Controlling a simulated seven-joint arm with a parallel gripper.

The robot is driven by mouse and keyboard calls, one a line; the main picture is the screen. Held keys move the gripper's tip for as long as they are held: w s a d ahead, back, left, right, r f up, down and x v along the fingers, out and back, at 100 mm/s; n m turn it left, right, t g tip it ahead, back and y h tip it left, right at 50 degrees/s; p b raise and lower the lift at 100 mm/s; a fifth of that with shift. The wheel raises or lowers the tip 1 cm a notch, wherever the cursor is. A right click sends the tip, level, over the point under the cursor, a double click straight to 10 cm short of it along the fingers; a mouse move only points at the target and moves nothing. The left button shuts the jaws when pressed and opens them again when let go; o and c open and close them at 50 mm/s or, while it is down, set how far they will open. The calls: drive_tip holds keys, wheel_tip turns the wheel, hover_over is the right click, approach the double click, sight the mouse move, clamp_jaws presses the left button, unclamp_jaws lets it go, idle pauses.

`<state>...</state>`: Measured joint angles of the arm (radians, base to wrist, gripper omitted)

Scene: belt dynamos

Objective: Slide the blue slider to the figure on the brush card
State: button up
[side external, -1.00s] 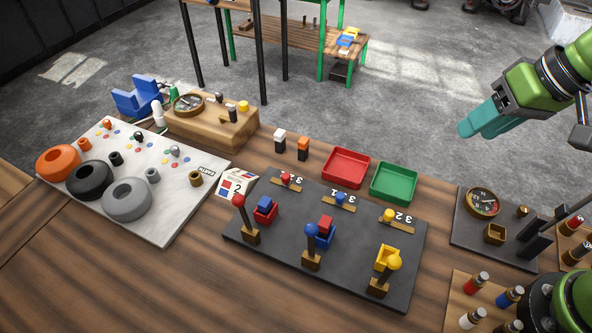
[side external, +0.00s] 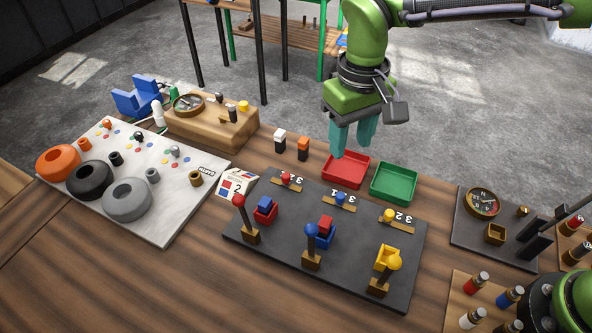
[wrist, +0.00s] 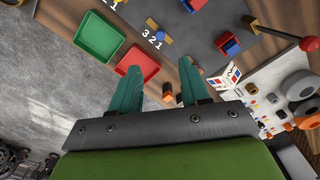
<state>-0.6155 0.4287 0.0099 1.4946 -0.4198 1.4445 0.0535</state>
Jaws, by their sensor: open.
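The blue slider (side external: 341,198) is a small blue knob on a short brass strip at the back middle of the dark board (side external: 283,225). Figures are printed behind the strip, upside down in the side view; I cannot tell exactly which one the knob faces. The brush card (side external: 237,184) stands at the board's left, with red and blue patches and a figure that looks like 2. It also shows in the wrist view (wrist: 226,76), too small to read surely. My gripper (side external: 350,148) points down, open and empty, above the red tray, behind the sliders.
A red slider (side external: 286,177) and a yellow slider (side external: 388,215) flank the blue one. Upright levers (side external: 311,230) and small boxes stand in front. A red tray (side external: 346,169), a green tray (side external: 394,184) and two capped blocks (side external: 303,148) stand behind the board.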

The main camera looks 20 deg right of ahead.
sight(341, 196)
wheel_tip(341, 196, down, 14)
drive_tip(key=shift+f, duration=0.1)
idle(0.4)
clamp_jaws()
